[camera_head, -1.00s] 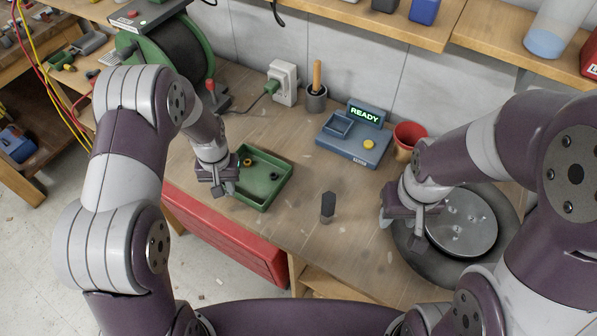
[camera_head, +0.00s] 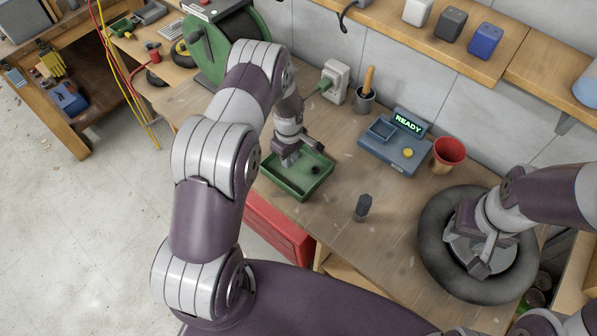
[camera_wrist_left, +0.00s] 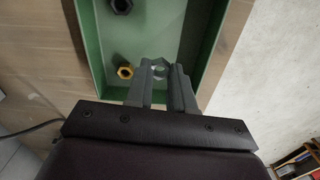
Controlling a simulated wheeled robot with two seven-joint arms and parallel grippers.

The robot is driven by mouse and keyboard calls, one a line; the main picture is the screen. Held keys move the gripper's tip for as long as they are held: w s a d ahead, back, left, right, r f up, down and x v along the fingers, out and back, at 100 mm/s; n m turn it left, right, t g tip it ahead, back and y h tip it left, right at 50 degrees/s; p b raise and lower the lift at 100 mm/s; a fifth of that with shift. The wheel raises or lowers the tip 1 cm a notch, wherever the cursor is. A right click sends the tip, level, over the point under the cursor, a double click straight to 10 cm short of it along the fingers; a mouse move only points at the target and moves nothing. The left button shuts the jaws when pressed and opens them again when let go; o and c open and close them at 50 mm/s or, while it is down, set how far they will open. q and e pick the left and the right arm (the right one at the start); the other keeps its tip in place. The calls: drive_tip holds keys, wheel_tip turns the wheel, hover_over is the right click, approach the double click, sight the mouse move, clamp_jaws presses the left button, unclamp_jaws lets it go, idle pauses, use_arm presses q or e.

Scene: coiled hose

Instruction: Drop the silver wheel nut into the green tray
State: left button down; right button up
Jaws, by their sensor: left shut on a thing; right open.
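The green tray (camera_head: 277,186) stands on the workbench. My left gripper (camera_head: 287,160) is above it. In the left wrist view the silver wheel nut (camera_wrist_left: 159,71) is between the fingertips of my left gripper (camera_wrist_left: 161,78), which is shut on it, over the tray (camera_wrist_left: 197,45). A black nut (camera_wrist_left: 121,5) and a yellow nut (camera_wrist_left: 125,72) lie in the tray. The black nut also shows in the head view (camera_head: 315,170). My right gripper (camera_head: 484,262) is open over the wheel (camera_head: 440,232).
Behind are a blue device with a READY display (camera_head: 395,150), a red cup (camera_head: 448,154) and a pot with a wooden handle (camera_head: 364,100). The bench between block and wheel is clear.

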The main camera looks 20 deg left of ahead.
sight(291, 171)
use_arm(q)
drive_tip(key=c, duration=0.9)
unclamp_jaws()
drive_tip(key=shift+r, duration=0.15)
wheel_tip(291, 171, up, 12)
drive_tip(key=b, duration=0.4)
drive_tip(key=shift+r, duration=0.2)
